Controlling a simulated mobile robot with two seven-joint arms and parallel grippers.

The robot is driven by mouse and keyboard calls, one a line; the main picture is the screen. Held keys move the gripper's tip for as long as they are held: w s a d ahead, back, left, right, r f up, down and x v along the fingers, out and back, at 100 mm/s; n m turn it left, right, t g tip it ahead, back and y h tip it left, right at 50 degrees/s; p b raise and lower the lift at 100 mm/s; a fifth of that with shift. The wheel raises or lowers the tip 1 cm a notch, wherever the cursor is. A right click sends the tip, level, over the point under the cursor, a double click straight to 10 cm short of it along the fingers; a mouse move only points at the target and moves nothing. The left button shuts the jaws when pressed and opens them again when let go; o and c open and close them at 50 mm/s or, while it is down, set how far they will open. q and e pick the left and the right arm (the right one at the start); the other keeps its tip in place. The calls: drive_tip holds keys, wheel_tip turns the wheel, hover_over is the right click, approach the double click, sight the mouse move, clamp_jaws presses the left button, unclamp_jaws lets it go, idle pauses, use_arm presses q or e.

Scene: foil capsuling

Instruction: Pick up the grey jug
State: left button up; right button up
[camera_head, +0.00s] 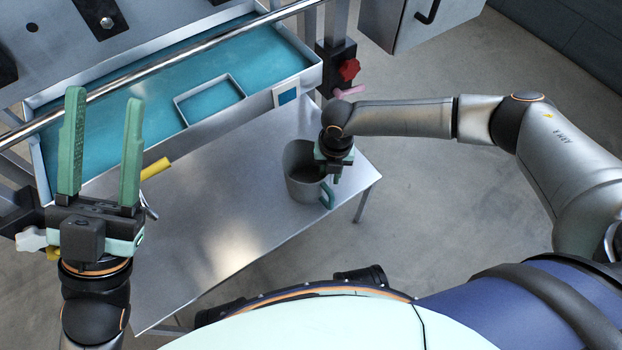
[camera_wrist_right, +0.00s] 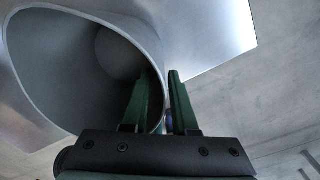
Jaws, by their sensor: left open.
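My right gripper (camera_head: 334,168) is at the jug's right rim, pointing down. In the right wrist view the jug (camera_wrist_right: 45,75) opens toward the camera. One green finger of the right gripper (camera_wrist_right: 167,80) is inside the mouth and the other is outside, with the wall between them. Whether they press on the wall is unclear. My left gripper (camera_head: 105,100) is open and empty at the left, fingers pointing up in the picture.
The metal table (camera_head: 215,235) is bare around the jug. Behind it is a blue-lined tray (camera_head: 140,105) with a metal rail across it and a small rectangular frame (camera_head: 210,101). A red knob (camera_head: 349,69) and a yellow handle (camera_head: 155,168) stick out near the tray.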

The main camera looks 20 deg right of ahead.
clamp_jaws()
idle(1.1)
